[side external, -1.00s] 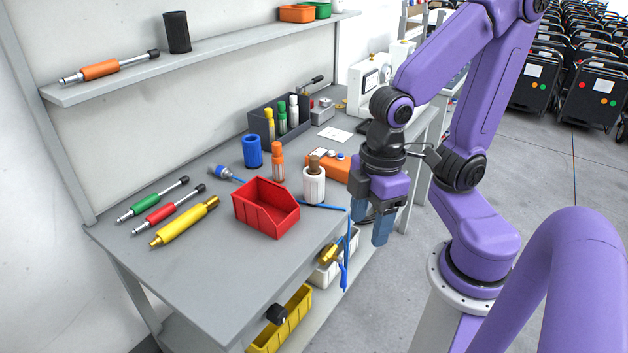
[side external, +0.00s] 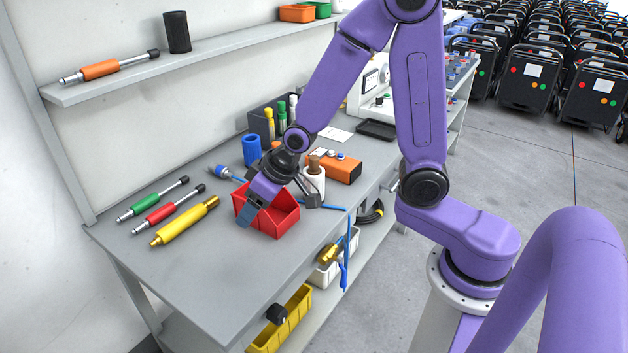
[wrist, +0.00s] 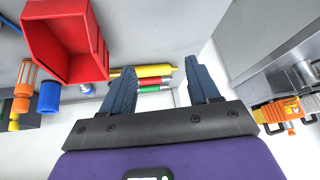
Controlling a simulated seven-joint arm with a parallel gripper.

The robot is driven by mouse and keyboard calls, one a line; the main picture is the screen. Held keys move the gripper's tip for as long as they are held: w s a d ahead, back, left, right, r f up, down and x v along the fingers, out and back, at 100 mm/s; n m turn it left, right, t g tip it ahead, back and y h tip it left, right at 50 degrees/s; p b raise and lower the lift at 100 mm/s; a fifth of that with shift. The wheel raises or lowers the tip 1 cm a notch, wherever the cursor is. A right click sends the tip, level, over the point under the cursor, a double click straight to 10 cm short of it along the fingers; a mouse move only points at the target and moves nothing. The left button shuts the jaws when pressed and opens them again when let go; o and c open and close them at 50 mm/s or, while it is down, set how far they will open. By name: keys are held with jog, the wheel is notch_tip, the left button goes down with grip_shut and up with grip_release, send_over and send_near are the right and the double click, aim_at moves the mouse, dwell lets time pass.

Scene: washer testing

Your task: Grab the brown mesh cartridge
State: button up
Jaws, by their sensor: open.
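A dark, nearly black cylinder (side external: 177,32) with a rough surface stands upright on the wall shelf in the side view. My gripper (side external: 252,210) is low over the bench, in front of the red bin, well below and to the right of that cylinder. In the wrist view my gripper (wrist: 160,68) has its two blue fingers apart with nothing between them at the tips.
The red bin (side external: 284,220) is close beside my gripper. The shelf (side external: 215,45) also holds an orange-handled tool (side external: 100,69).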

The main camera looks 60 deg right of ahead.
jog(key=w+d+f+m+t+h, duration=0.2)
jog(key=w+d+m, duration=0.1)
jog(key=w+d, duration=0.15)
jog(key=m+t+h, duration=0.2)
jog(key=m+h, duration=0.7)
jog(key=h, duration=0.1)
send_near(315, 163)
jog(key=x, duration=0.4)
jog(key=shift+f, duration=0.1)
jog(key=shift+x, duration=3.75)
grip_shut()
